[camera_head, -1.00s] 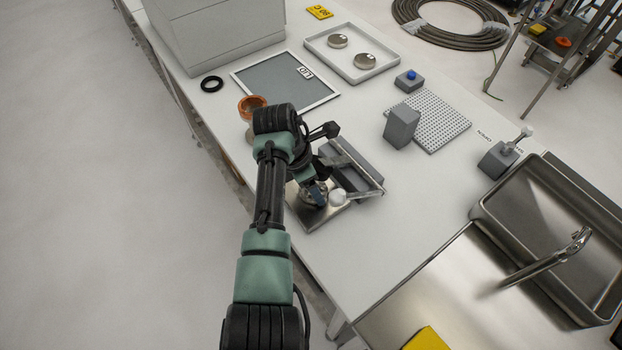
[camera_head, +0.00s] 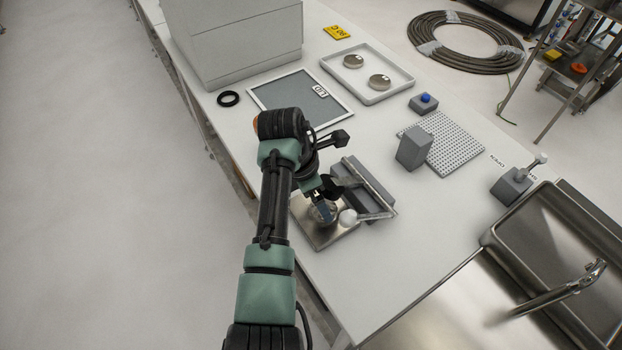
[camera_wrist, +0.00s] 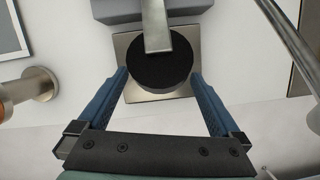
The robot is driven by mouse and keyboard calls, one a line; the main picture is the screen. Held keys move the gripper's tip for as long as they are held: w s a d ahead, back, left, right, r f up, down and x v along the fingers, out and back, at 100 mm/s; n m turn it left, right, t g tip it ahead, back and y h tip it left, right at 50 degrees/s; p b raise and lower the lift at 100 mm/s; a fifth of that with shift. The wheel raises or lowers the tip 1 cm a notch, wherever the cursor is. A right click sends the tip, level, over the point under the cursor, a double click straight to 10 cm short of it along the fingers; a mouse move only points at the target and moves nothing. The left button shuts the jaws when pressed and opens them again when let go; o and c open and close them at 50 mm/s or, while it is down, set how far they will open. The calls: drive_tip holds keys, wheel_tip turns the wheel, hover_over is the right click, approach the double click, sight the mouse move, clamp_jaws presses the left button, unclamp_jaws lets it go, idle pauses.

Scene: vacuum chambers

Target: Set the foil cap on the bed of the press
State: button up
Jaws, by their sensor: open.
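A grey block (camera_head: 412,149) stands by a perforated plate (camera_head: 455,145). A framed grey mat (camera_head: 297,99) and a white tray (camera_head: 345,85) with two metal discs lie behind. A steel sink (camera_head: 560,245) is at right. A metal spool-like piece (camera_wrist: 38,82) stands left in the wrist view.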

drive_tip(key=w+d+r+m+t, duration=0.15)
drive_tip(key=r+m+t, duration=0.3)
drive_tip(key=r, duration=0.75)
drive_tip(key=w+r+m+t+y, duration=0.1)
drive_tip(key=w+r+m+t, duration=0.3)
drive_tip(key=r, duration=0.8)
drive_tip(key=w+r+m+t, duration=0.1)
drive_tip(key=r+m+t, duration=0.35)
drive_tip(key=r, duration=0.65)
drive_tip(key=s+r+m+t+y, duration=0.1)
drive_tip(key=s+r+m+t, duration=0.4)
drive_tip(key=s+r, duration=0.5)
drive_tip(key=s+r+m+t, duration=0.4)
drive_tip(key=s+r+t, duration=0.4)
drive_tip(key=r, duration=0.8)
drive_tip(key=s, duration=0.3)
drive_tip(key=shift+a+m+y, duration=0.3)
drive_tip(key=shift+m+y, duration=0.1)
